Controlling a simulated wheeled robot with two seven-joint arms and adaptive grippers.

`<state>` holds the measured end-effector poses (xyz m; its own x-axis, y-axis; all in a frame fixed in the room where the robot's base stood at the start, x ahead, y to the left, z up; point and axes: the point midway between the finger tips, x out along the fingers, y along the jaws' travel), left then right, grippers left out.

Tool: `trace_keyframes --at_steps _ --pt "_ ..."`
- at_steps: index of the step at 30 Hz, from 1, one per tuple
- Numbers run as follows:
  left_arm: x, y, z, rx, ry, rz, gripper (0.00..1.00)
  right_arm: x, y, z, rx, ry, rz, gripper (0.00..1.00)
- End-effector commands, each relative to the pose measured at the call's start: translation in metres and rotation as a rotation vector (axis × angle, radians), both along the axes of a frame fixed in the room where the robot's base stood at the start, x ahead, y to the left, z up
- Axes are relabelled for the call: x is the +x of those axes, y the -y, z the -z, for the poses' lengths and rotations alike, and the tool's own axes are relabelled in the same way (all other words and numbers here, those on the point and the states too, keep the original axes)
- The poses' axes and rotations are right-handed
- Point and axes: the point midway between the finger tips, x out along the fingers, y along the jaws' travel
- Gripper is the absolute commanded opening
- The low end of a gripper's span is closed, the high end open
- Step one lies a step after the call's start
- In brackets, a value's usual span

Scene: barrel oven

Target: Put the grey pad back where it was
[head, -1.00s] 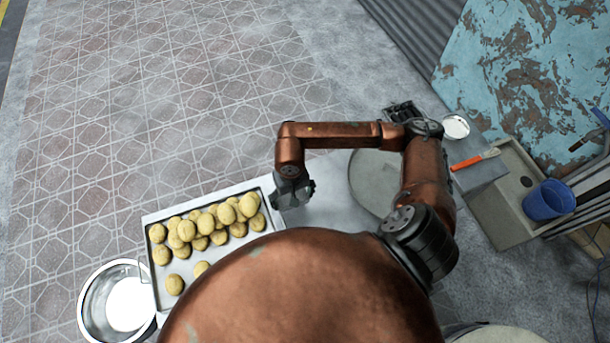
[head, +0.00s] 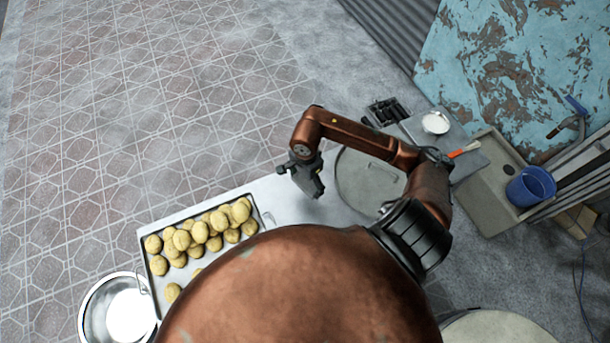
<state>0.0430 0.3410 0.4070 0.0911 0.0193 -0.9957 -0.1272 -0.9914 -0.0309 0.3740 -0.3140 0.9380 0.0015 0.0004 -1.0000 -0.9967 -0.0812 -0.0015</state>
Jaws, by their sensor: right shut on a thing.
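My right gripper (head: 303,174) hangs at the end of the copper arm, just above the pale worktop between the potato tray and the round grey lid. It is shut on a small grey piece, the grey pad (head: 312,188), which shows only in part below the fingers and is hard to tell apart from them. My left gripper is not in view.
A metal tray (head: 264,208) of yellow potatoes lies left of the gripper. The round grey lid (head: 358,180) is at right. A grey slab (head: 474,152) holds a white bowl (head: 436,122); a blue bucket (head: 530,187) stands farther right.

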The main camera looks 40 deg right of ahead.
Motion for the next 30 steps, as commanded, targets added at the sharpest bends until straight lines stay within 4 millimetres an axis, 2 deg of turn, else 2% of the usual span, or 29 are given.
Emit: trace_keyframes --at_steps 3,6,12,17,25,30 --pt "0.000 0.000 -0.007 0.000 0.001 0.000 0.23 0.023 0.016 0.012 0.004 -0.004 0.005 0.56" --pt "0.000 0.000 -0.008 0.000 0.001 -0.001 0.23 0.034 0.025 0.033 0.004 -0.006 0.003 0.56" --pt "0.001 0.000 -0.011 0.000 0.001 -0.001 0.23 0.053 0.037 0.059 0.003 -0.002 0.000 0.56" --pt "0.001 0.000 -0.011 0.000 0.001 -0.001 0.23 0.059 0.042 0.068 0.001 0.000 -0.002 0.56" --pt "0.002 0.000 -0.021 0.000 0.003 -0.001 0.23 0.061 0.043 0.098 0.003 -0.002 -0.002 0.56" --pt "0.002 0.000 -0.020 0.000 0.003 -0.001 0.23 0.062 0.044 0.102 -0.001 0.000 -0.004 0.56"
